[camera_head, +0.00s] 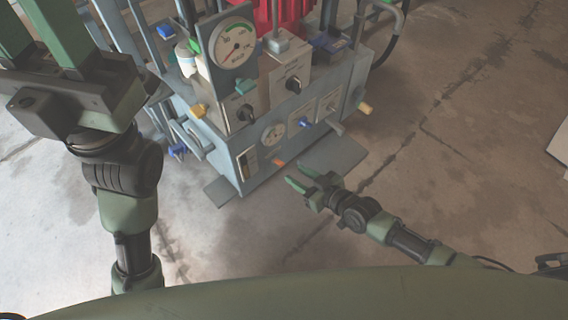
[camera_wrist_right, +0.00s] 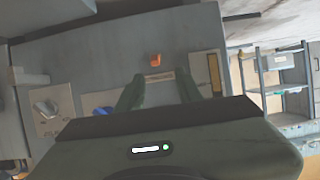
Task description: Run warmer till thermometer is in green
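The grey-blue press machine (camera_head: 225,150) stands ahead of me. Which is the thermometer I cannot tell; the needles are too small to read surely. An orange switch (camera_head: 279,163) is low on the front; it also shows in the right wrist view (camera_wrist_right: 155,60) above a label. My right gripper (camera_head: 296,175) is open and empty, fingers pointing at the panel near this switch, apparently apart from it. My left gripper (camera_head: 36,42) is open, its fingertips cut off.
The front also has a blue knob (camera_head: 304,122) and a panel with a dark and yellow strip (camera_head: 247,163). A flat foot plate (camera_head: 338,152) sticks out below.

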